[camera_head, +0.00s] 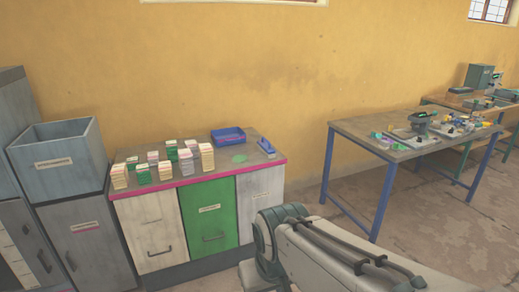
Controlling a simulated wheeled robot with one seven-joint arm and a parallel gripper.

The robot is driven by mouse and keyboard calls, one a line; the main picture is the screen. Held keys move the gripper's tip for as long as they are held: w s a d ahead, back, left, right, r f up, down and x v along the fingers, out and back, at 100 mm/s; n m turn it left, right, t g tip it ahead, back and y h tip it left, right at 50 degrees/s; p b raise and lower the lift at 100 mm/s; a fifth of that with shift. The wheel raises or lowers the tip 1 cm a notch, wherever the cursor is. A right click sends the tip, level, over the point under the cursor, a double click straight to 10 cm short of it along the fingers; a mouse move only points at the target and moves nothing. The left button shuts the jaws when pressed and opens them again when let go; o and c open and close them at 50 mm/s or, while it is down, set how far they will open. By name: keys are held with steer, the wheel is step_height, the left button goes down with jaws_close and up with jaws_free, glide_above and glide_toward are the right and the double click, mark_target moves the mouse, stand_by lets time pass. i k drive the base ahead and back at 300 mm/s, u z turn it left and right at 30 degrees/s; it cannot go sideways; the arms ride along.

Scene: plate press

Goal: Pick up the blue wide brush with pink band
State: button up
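I cannot clearly make out a blue wide brush with a pink band in the head view. A small blue-grey object (266,147) lies on the right end of the cabinet top, but I cannot tell whether it is the brush. The work table at the right holds many small coloured items, too small to tell apart. My arm reaches in from the lower right, in front of the floor right of the cabinet. My gripper is not in view.
A cabinet (210,210) with white and green fronts carries several stacks of blocks and a blue tray (227,135). A grey bin (62,160) stands at its left. The blue-legged work table (350,126) stands right; floor between them is partly open.

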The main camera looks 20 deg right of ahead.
mark_target(264, 145)
steer(key=z, duration=0.75)
steer(key=i, duration=0.9)
steer(key=z, duration=0.75)
steer(key=i, duration=1.05)
steer(key=u, duration=0.75)
steer(key=i, duration=0.8)
steer(key=u, duration=1.15)
steer(key=i, duration=0.3)
steer(key=u, duration=0.25)
